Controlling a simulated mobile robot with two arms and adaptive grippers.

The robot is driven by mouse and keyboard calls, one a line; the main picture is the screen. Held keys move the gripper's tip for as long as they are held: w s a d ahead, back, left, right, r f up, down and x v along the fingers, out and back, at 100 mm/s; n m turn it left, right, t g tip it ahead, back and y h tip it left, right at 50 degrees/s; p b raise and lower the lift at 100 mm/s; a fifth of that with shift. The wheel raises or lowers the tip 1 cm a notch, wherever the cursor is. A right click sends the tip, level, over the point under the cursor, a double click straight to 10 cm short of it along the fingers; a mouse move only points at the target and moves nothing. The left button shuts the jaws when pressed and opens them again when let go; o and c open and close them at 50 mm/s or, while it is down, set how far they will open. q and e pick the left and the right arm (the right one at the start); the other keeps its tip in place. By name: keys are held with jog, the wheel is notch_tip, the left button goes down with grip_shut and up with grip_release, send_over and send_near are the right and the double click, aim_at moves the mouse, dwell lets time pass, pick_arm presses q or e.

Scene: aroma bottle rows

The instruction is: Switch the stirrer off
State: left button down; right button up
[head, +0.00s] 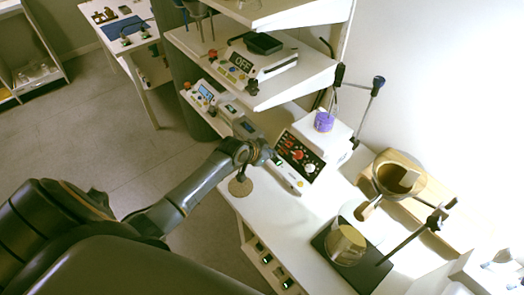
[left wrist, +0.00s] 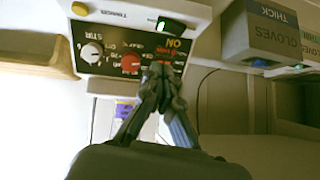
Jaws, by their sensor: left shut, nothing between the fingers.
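The stirrer (head: 300,155) stands on the white bench, with a black front panel and a purple item (head: 324,121) on top. In the left wrist view its panel (left wrist: 110,45) appears turned over, with a white knob (left wrist: 92,53) by the word STIR, a red knob (left wrist: 130,64) and an orange display (left wrist: 174,43) that seems to read ON. A dark switch with a green glow (left wrist: 171,25) lies on the edge beyond the display. My left gripper (head: 274,157) is shut and empty in front of the panel; its fingertips (left wrist: 160,72) overlap the area by the red knob, contact unclear.
Shelves at the back hold a device reading OFF (head: 242,62). A glove box (left wrist: 262,32) shows in the left wrist view.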

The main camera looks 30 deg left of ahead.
pick_arm(q)
jog(key=v, duration=0.6)
jog(key=shift+w, duration=0.1)
jog(key=shift+d+b, duration=0.1)
jog(key=shift+b, duration=0.25)
